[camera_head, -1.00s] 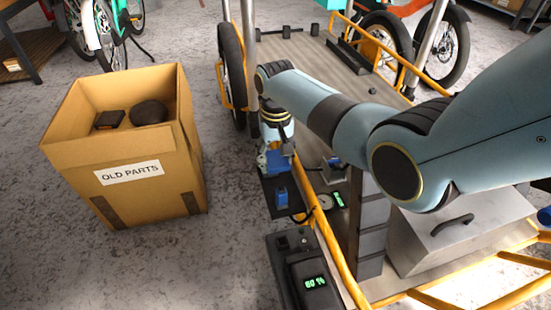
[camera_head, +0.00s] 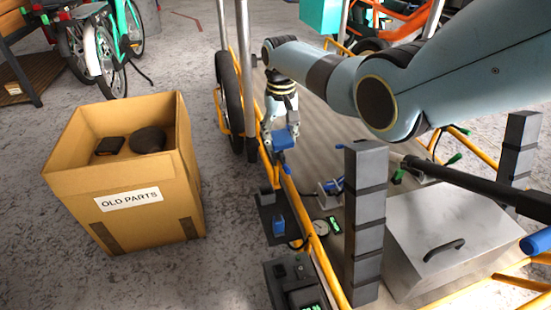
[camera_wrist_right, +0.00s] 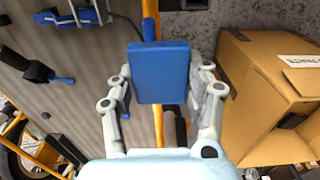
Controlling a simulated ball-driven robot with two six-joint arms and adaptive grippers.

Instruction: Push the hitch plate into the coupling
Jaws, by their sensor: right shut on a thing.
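My right gripper (camera_head: 281,132) is shut on a blue plate-like block, which I take to be the hitch plate (camera_head: 283,139). In the right wrist view the block (camera_wrist_right: 160,72) sits between the two pale fingers, with a narrower blue stub beyond it. The gripper is over the cart's left edge, above a dark bracket (camera_head: 266,197) on the yellow rail. A blue part (camera_head: 278,226) sits on a dark mount just below the bracket. I cannot tell for sure which of these is the coupling. The held block looks apart from the bracket. My left gripper is not in view.
A cardboard box labelled OLD PARTS (camera_head: 118,172) stands on the floor at left. A long black bar (camera_head: 480,185) crosses at right. Floor between box and cart is clear.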

